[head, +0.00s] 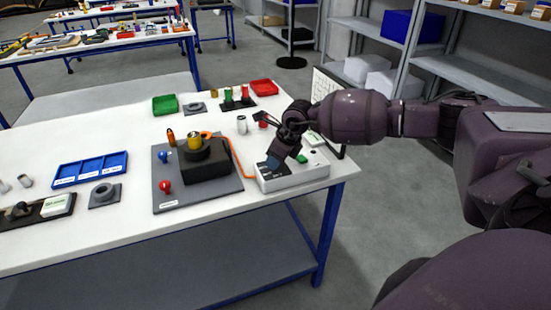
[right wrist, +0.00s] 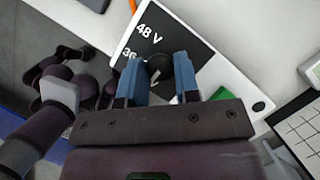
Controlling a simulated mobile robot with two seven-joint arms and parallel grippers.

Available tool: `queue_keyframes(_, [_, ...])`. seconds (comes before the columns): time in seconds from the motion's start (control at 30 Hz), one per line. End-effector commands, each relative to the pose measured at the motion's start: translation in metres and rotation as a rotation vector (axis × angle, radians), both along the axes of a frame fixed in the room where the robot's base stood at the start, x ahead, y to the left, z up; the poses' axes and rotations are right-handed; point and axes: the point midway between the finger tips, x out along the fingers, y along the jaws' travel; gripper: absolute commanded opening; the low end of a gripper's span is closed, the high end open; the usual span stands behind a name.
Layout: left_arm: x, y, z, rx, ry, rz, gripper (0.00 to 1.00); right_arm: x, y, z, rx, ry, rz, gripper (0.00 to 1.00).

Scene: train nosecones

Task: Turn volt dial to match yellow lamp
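The volt dial (right wrist: 160,70) is a dark knob with a pale pointer on a black panel marked 48 V and 36, on a white box (head: 300,177) at the table's right front. In the right wrist view my right gripper (right wrist: 160,82) has its two blue fingers apart over the dial, with a gap between them. Whether they touch the knob cannot be told. In the head view this gripper (head: 276,160) points down at the box and hides the dial. A yellow cylinder (head: 194,143) stands on a black block on a grey plate. My left gripper is out of view.
The grey plate (head: 222,190) also carries small orange, blue and red bulbs. An orange cable (head: 236,160) runs from it to the box. A blue tray (head: 90,169), a green tray (head: 165,104) and a red tray (head: 263,87) lie on the white table.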

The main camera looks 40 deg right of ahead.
Motion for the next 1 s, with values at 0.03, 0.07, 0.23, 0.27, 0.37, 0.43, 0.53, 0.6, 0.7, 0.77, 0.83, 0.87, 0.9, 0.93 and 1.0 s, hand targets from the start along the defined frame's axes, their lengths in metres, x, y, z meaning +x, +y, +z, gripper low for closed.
queue_keyframes(0.03, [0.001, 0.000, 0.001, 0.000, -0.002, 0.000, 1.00, 0.000, 0.000, 0.000, 0.000, 0.000, 0.000, 0.22])
queue_keyframes(0.07, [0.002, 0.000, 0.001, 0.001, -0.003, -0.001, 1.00, 0.000, 0.000, 0.000, 0.000, 0.000, 0.000, 0.17])
queue_keyframes(0.23, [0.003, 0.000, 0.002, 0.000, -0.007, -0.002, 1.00, 0.000, 0.000, 0.000, 0.000, 0.000, -0.001, 0.06])
queue_keyframes(0.27, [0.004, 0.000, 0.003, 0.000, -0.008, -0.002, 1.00, 0.000, 0.000, 0.000, 0.000, 0.000, -0.003, 0.06])
queue_keyframes(0.37, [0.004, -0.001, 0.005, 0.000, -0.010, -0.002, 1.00, 0.000, 0.000, 0.001, 0.000, -0.001, -0.016, 0.06])
queue_keyframes(0.43, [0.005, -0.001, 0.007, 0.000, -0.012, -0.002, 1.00, 0.000, 0.001, 0.002, 0.001, -0.001, -0.035, 0.06])
queue_keyframes(0.53, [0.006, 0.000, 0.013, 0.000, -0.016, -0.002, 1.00, 0.000, 0.001, 0.003, 0.001, -0.002, -0.077, 0.06])
queue_keyframes(0.6, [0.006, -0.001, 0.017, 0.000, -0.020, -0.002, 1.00, 0.000, 0.001, 0.003, 0.000, -0.002, -0.117, 0.06])
queue_keyframes(0.7, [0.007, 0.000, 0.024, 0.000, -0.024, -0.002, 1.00, -0.001, 0.002, 0.004, 0.001, -0.003, -0.191, 0.06])
queue_keyframes(0.77, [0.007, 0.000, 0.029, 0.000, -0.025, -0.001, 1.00, -0.001, 0.002, 0.004, 0.001, -0.003, -0.242, 0.06])
queue_keyframes(0.83, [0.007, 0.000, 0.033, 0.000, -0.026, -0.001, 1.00, -0.001, 0.003, 0.003, 0.002, -0.001, -0.307, 0.06])
queue_keyframes(0.87, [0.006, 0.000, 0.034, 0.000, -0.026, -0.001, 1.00, -0.001, 0.003, 0.003, 0.002, -0.001, -0.334, 0.06])
queue_keyframes(0.9, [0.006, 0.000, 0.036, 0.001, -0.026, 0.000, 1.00, -0.001, 0.003, 0.003, 0.002, -0.002, -0.372, 0.06])
queue_keyframes(0.93, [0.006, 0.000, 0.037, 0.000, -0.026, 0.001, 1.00, -0.001, 0.003, 0.003, 0.002, -0.002, -0.401, 0.06])
queue_keyframes(1.0, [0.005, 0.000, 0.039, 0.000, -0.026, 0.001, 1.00, -0.001, 0.004, 0.002, 0.002, -0.002, -0.467, 0.06])
